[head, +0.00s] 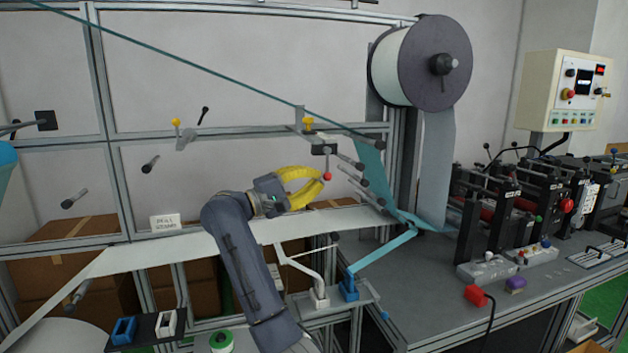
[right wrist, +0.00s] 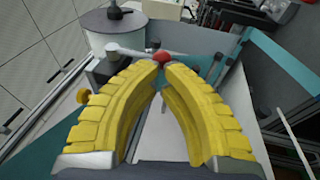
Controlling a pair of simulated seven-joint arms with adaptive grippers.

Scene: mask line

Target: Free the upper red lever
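The upper red lever shows as a red ball knob (head: 327,177) on a thin stem below a small dark box near the roller rods. In the right wrist view the knob (right wrist: 162,57) sits at the fingertips. My right gripper (head: 322,178) has yellow curved fingers and comes to the knob from the left. Its fingertips (right wrist: 161,67) nearly meet and close in on the knob, partly covering its lower edge. My left gripper is in neither view.
Roller rods (head: 360,178) and teal film (head: 372,170) lie just right of the lever. A large film reel (head: 432,62) stands above right. Machine stations (head: 515,205) crowd the right table.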

